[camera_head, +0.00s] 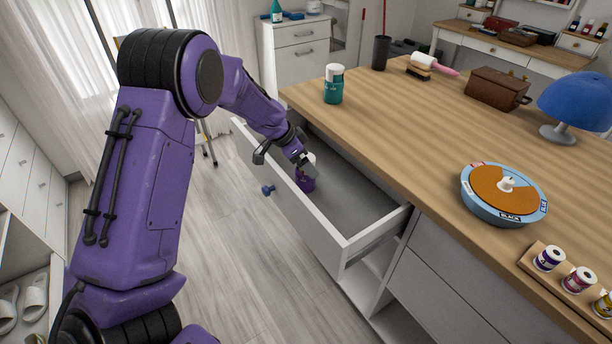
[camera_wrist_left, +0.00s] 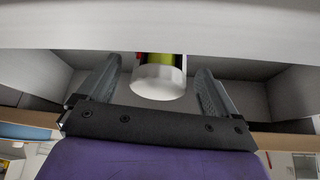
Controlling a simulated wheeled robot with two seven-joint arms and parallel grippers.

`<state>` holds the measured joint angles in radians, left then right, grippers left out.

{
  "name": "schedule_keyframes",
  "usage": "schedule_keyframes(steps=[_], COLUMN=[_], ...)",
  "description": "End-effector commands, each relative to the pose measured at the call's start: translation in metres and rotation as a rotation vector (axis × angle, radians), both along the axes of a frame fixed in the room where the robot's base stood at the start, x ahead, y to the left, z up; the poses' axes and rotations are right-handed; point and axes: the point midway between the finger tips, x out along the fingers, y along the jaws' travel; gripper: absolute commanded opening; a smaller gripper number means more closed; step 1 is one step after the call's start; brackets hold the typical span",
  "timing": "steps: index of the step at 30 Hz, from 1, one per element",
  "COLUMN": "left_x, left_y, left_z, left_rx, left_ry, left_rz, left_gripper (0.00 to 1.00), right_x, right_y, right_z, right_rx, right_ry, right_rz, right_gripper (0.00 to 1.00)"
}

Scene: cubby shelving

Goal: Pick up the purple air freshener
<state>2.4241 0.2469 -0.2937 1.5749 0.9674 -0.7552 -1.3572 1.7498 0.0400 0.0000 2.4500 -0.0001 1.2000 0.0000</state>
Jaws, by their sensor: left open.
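The purple air freshener (camera_head: 306,184) stands inside the open drawer, its purple lower body and a bit of white top showing; my gripper hides part of it. My left gripper (camera_head: 300,160) reaches down into the drawer right at it. In the left wrist view, my left gripper (camera_wrist_left: 158,70) is open, with its two fingers apart on either side of a white-capped container (camera_wrist_left: 158,84). My right gripper is not in view.
The drawer's front panel (camera_head: 300,208) and side walls surround the gripper closely. Above it is the wooden tabletop (camera_head: 400,130), with a teal white-lidded container (camera_head: 333,86) near the edge. A round blue-rimmed tray (camera_head: 480,208) and a blue lamp (camera_head: 575,103) stand farther right.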

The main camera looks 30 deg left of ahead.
Motion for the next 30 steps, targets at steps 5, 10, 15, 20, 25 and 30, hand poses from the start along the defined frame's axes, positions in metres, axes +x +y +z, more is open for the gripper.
schedule_keyframes(steps=[5,10,15,20,25,30], left_x=[0.010,0.011,0.011,0.011,0.011,0.012], left_y=[-0.007,-0.008,-0.009,-0.009,-0.009,-0.009], left_z=[-0.020,-0.021,-0.021,-0.020,-0.019,0.011], left_rx=[0.001,0.001,0.001,0.001,0.001,0.002], left_ry=[0.001,-0.001,0.000,-0.002,-0.002,-0.008], left_rz=[-0.001,-0.002,-0.003,-0.003,-0.003,-0.005], left_gripper=[0.93,0.93,0.50,0.28,0.28,0.28], right_x=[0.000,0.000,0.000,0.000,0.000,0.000], right_y=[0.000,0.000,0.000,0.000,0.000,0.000], right_z=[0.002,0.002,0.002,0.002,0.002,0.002], right_rx=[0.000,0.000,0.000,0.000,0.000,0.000], right_ry=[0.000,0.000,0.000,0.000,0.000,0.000], right_rz=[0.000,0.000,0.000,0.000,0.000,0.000], right_gripper=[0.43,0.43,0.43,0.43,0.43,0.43])
